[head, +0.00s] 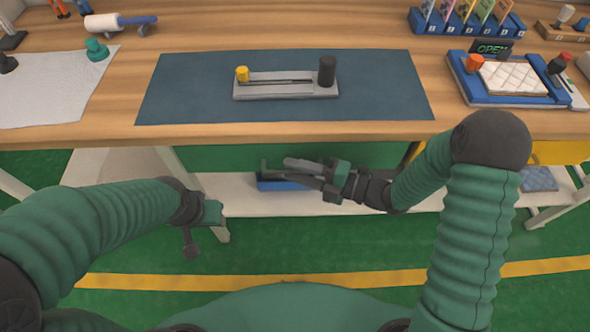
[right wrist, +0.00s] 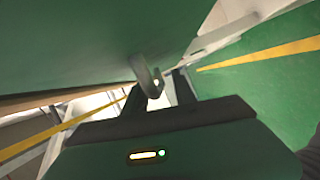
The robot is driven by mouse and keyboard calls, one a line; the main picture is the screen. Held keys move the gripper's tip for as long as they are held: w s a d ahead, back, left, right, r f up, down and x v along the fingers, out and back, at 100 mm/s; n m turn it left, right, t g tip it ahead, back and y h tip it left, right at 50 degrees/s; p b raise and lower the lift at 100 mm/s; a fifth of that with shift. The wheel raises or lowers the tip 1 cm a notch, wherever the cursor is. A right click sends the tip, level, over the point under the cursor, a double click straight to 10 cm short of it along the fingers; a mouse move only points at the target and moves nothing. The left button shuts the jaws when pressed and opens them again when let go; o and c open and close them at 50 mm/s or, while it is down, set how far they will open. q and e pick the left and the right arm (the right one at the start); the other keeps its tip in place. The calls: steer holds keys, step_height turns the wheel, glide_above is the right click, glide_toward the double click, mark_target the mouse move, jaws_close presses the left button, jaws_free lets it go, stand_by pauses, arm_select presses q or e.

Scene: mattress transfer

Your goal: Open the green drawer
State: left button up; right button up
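The green drawer (head: 230,157) is under the front edge of the workbench and looks shut. Its front fills the upper part of the right wrist view (right wrist: 80,45). A grey curved handle (right wrist: 148,77) sticks out from it. My right gripper (head: 284,168) is in front of the drawer. In the right wrist view its fingers (right wrist: 160,84) are apart, with the handle between their tips; I cannot tell whether they touch it. My left gripper (head: 197,228) hangs at the left, apart from the drawer, and its finger opening is unclear.
A blue tray (head: 275,184) sits on the white lower shelf (head: 245,203) below the right gripper. The bench top holds a dark mat (head: 195,95) with a grey slotted device (head: 285,91). A yellow drawer (head: 562,152) is at the right. Open green floor lies in front.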

steer(key=shift+a, duration=0.1)
jaws_close()
steer(key=shift+f, duration=0.1)
stand_by(1.3)
